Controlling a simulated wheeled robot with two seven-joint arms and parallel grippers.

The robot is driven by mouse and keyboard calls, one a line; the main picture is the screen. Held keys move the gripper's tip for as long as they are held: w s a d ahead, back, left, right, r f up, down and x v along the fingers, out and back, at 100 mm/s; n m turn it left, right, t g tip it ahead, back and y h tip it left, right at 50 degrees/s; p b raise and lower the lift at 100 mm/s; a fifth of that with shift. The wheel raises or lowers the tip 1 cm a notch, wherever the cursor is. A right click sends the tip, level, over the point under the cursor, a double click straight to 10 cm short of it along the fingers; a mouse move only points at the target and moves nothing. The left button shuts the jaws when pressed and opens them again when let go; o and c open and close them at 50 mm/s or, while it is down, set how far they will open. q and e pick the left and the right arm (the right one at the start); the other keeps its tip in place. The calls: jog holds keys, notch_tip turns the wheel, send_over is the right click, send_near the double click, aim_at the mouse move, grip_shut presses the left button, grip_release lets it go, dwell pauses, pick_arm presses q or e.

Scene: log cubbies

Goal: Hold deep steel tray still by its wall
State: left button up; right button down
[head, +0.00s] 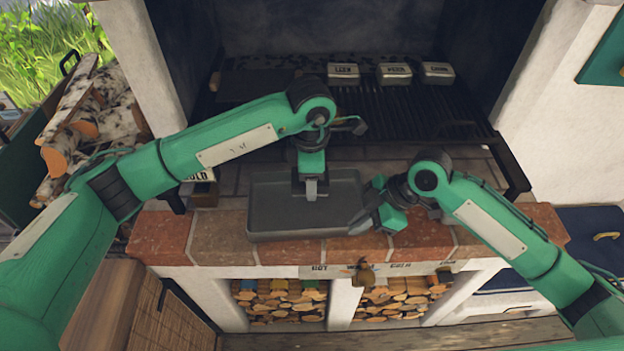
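The deep steel tray (270,233) is a dark grey rectangular pan, lying flat on the brick ledge in the middle of the head view. My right gripper (361,222) is at the tray's right wall, near the front corner, with its fingertips at the rim. Whether they are closed on the wall is too small to tell. My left gripper (311,191) points down over the tray's back middle, its fingertips in front of the tray's inside. Its finger gap does not show clearly, and I see nothing held in it.
Behind the tray is a black grill grate (410,112) with several small labelled metal tins, one of them at the right (437,72). White walls flank the hearth. Split logs (88,115) are stacked at left. Cubbies of firewood (400,300) lie below the ledge.

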jog(key=c, duration=1.6)
grip_release()
jog(key=shift+o, duration=0.2)
jog(key=v, duration=1.2)
jog(key=shift+s+d, duration=0.1)
